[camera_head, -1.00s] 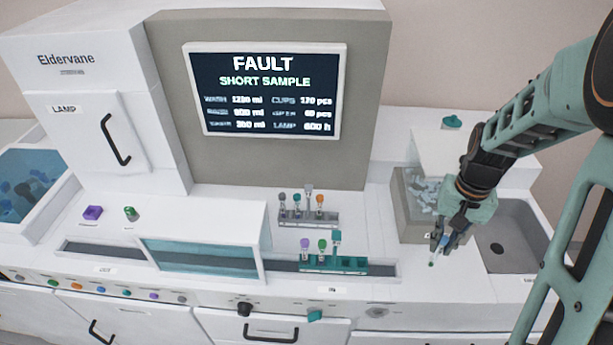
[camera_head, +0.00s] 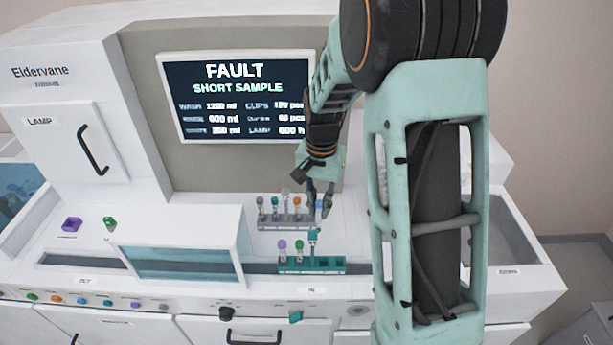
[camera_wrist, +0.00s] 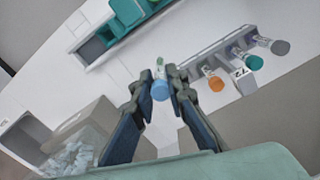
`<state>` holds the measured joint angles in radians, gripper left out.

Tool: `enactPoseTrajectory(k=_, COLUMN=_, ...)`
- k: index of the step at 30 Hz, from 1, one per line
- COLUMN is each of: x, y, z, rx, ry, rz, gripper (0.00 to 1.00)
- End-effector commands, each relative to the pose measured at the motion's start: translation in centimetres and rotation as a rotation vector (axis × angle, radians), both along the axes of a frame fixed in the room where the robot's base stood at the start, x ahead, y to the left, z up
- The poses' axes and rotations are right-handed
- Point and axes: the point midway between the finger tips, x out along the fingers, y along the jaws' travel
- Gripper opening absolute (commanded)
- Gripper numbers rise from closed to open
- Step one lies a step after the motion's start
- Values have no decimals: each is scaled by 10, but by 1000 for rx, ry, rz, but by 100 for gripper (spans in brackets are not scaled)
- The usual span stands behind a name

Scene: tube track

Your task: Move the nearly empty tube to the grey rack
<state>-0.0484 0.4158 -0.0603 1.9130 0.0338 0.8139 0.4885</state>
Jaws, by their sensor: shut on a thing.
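My gripper (camera_head: 320,196) is shut on a blue-capped tube (camera_wrist: 159,91), with one finger on each side of it in the wrist view. A little green shows at the tube's far end. In the head view the tube (camera_head: 319,206) is at the right end of the grey rack (camera_head: 284,225). The rack (camera_wrist: 196,55) also shows in the wrist view, close beside the tube. I cannot tell whether the tube's tip is above the rack or in a hole. The rack holds several tubes, among them an orange-capped (camera_head: 297,203) and a teal-capped one (camera_head: 274,202).
A teal rack (camera_head: 330,266) with purple-capped (camera_head: 283,245) and green-capped (camera_head: 299,245) tubes stands in front of the grey rack. A screen (camera_head: 240,95) reads "FAULT SHORT SAMPLE". A bin of clear pieces (camera_wrist: 75,140) shows in the wrist view. My arm hides the counter's right part.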

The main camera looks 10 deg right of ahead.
Motion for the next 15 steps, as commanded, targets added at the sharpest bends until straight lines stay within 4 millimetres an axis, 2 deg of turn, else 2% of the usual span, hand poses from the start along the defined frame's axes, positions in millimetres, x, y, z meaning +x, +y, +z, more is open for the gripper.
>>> enactPoseTrajectory(k=9, x=37, y=0, z=20, rx=0, ry=-1, rz=-609, gripper=0)
enactPoseTrajectory(k=15, x=54, y=0, z=32, rx=0, ry=-1, rz=-948, gripper=0)
